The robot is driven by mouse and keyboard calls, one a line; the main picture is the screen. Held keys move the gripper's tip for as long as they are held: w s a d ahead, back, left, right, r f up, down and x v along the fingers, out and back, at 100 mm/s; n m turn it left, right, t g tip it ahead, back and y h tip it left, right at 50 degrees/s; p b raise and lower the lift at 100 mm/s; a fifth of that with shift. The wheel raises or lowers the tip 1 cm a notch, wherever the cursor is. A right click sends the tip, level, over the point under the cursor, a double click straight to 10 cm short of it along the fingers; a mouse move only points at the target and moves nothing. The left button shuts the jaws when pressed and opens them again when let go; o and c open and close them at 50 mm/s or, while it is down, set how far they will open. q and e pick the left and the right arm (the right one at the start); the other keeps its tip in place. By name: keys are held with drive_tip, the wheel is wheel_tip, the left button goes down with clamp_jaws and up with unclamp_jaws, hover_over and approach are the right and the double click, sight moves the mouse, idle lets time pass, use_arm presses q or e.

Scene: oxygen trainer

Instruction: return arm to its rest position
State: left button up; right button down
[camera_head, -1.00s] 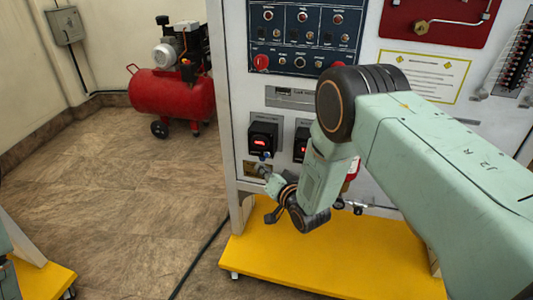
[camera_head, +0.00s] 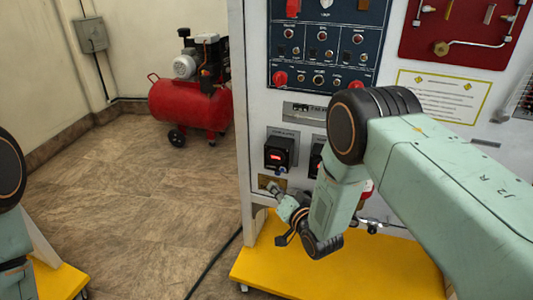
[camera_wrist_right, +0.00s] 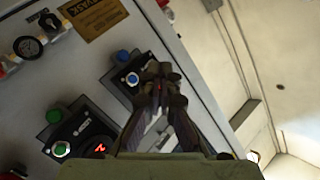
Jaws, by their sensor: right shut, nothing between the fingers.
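My right arm (camera_head: 440,160) reaches in from the right in the head view, bent down at its dark joint. Its gripper (camera_head: 272,186) is small and close to the white trainer panel's (camera_head: 262,105) lower left part, below a black box with a red display (camera_head: 279,153). In the right wrist view the gripper (camera_wrist_right: 158,78) is shut, its fingers together and empty. The fingertips appear in front of a small box with a blue button (camera_wrist_right: 132,79); I cannot tell whether they touch it. Part of my left arm (camera_head: 10,175) shows at the left edge; its gripper is outside the view.
A red compressor (camera_head: 190,105) stands on the tiled floor (camera_head: 130,200) behind left. A yellow base (camera_head: 300,265) juts out under the panel. A black cable (camera_head: 215,262) lies on the floor. The floor between the panel and the left yellow base (camera_head: 60,282) is otherwise clear.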

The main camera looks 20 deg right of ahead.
drive_tip(key=s+d+f+n+g+h, duration=0.1)
drive_tip(key=s+f+n+g, duration=0.1)
drive_tip(key=s+f+g, duration=0.5)
drive_tip(key=s+d+f+n+g+h, duration=0.1)
drive_tip(key=s+d+f, duration=0.1)
drive_tip(key=s+f, duration=0.6)
drive_tip(key=s+r+n+g+p, duration=0.1)
drive_tip(key=s+g, duration=0.3)
drive_tip(key=s, duration=1.1)
drive_tip(key=s+d+r+g+h+p, duration=0.1)
drive_tip(key=s+r+g, duration=0.3)
drive_tip(key=s, duration=1.1)
drive_tip(key=shift+s+n, duration=0.3)
drive_tip(key=shift+n, duration=0.1)
drive_tip(key=shift+d+f, duration=0.1)
